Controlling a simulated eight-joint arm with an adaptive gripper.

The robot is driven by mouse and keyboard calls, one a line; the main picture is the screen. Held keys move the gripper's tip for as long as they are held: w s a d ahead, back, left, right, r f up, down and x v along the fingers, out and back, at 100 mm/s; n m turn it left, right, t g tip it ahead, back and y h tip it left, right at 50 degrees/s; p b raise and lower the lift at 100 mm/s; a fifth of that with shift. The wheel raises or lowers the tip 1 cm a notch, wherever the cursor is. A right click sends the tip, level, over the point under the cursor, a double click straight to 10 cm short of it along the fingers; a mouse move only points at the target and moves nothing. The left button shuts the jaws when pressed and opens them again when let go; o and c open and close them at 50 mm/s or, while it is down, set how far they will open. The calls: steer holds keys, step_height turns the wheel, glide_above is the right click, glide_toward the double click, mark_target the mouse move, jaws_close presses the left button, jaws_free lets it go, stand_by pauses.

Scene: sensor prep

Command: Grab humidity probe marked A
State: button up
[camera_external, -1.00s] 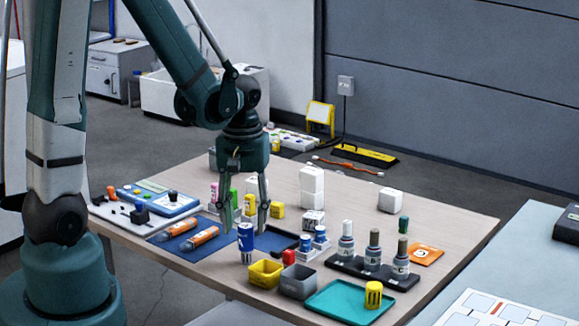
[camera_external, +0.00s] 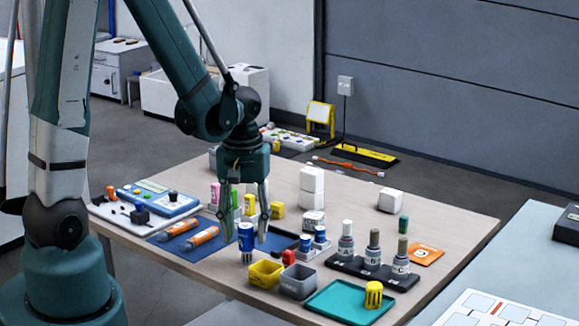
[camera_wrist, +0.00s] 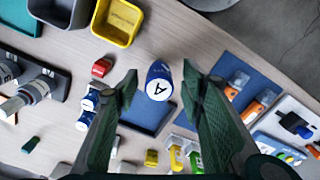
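A blue cylinder with a white band (camera_external: 246,241) stands upright on the table. In the wrist view, its white top (camera_wrist: 158,88) bears a black A. My gripper (camera_external: 245,239) is open, pointing down at this cylinder. In the wrist view my gripper (camera_wrist: 160,73) has one finger on each side of the blue cylinder, with gaps visible on both sides. I cannot tell how far down the fingers reach along it. Two similar blue-and-white cylinders (camera_external: 320,234) stand in a white holder to the right.
A yellow bin (camera_external: 265,273) and a grey bin (camera_external: 298,282) sit in front. A dark rack (camera_external: 350,266) holds bottles with letter labels. A teal tray (camera_external: 335,303) carries a yellow cylinder. Orange-labelled tubes (camera_external: 202,237) lie on a blue mat at left.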

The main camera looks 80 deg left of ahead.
mark_target(245, 250)
steer(key=shift+f, duration=0.15)
steer(key=shift+f+b, duration=1)
steer(key=shift+f, duration=1.45)
steer(key=shift+c, duration=0.4)
steer(key=c, duration=1)
